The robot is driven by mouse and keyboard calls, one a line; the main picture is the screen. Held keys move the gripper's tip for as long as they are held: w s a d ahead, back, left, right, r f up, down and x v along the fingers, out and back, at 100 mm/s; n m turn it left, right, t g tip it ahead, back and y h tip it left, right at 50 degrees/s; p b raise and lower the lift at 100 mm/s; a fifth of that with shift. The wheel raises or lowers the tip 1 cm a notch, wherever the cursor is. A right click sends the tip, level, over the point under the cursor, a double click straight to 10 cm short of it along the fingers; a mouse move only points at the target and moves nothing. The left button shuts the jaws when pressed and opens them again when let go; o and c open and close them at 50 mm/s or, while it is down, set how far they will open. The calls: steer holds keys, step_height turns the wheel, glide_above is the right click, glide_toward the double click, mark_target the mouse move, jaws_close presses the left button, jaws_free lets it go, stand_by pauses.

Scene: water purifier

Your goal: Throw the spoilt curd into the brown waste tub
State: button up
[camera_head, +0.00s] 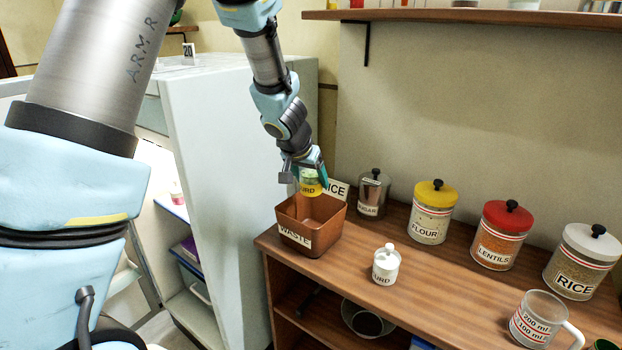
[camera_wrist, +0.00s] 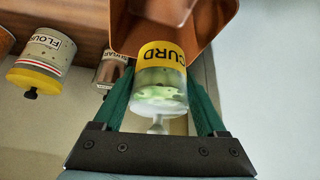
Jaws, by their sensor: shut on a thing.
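The curd jar (camera_head: 311,184) has a yellow label reading CURD and green mouldy-looking patches; it also shows close up in the wrist view (camera_wrist: 160,80). My gripper (camera_head: 307,172) is shut on it, with a green finger on each side of the jar in the wrist view (camera_wrist: 160,100). The brown waste tub (camera_head: 312,236), labelled WASTE, stands at the left end of the wooden counter. The jar is held above the tub's opening, near its rim. In the wrist view the tub (camera_wrist: 208,20) lies just beyond the jar. A second, white curd jar (camera_head: 386,265) stands on the counter.
Sugar (camera_head: 373,193), flour (camera_head: 431,213), lentils (camera_head: 500,236) and rice (camera_head: 583,264) jars line the back of the counter (camera_head: 440,290). A measuring cup (camera_head: 541,322) stands at the front right. An open fridge (camera_head: 235,160) stands left of the tub. A shelf (camera_head: 470,15) hangs above.

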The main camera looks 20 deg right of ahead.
steer(key=shift+f+b, duration=5)
steer(key=shift+b, duration=0.3)
steer(key=shift+f+b, duration=2.35)
steer(key=shift+b, duration=0.05)
steer(key=o, duration=1.5)
steer(key=p+v, duration=0.3)
steer(key=v, duration=0.8)
